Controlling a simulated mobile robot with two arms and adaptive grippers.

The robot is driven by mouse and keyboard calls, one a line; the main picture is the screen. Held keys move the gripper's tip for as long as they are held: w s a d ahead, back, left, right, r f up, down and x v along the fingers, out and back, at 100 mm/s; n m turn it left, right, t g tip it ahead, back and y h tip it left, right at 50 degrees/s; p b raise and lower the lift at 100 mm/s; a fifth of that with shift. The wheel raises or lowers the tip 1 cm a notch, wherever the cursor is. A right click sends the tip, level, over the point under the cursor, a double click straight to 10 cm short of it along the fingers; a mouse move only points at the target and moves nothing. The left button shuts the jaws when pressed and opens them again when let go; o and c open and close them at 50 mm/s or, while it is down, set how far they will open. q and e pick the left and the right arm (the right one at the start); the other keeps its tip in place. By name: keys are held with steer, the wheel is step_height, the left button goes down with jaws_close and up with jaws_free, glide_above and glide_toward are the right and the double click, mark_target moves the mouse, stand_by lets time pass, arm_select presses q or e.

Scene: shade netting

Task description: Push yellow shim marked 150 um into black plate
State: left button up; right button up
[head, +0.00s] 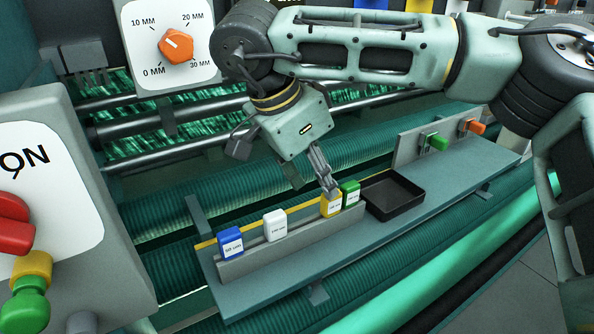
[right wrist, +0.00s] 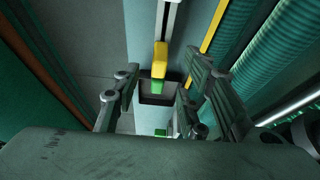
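The yellow shim (head: 330,206) is a block with a white label too small to read, in a row on the grey holder. The green shim (head: 350,193) stands just right of it. The black plate (head: 392,194) is a shallow tray right of the green shim. My right gripper (head: 327,186) is over the yellow shim, its fingers partly covering the top. In the right wrist view its fingers are apart, with the yellow shim (right wrist: 160,52) ahead between them and the black plate (right wrist: 158,99) beyond the green shim (right wrist: 158,71). Contact cannot be told. My left gripper is not in view.
A white shim (head: 275,226) and a blue shim (head: 231,243) stand further left in the row. Green (head: 437,142) and orange (head: 472,127) knobs stick out behind the plate. A panel with a red knob (head: 12,222) is at left. The ledge's front strip is clear.

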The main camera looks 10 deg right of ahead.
mark_target(330, 212)
steer(key=p+x, duration=0.1)
steer(key=x, duration=0.4)
steer(key=shift+d, duration=0.25)
steer(key=shift+f, duration=0.3)
steer(key=shift+w+d+f, duration=0.15)
steer(key=shift+f, duration=0.2)
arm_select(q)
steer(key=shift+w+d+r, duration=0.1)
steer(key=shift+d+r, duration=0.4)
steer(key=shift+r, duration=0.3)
arm_select(e)
steer(key=shift+c, duration=0.5)
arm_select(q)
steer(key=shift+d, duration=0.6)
arm_select(e)
jaws_close()
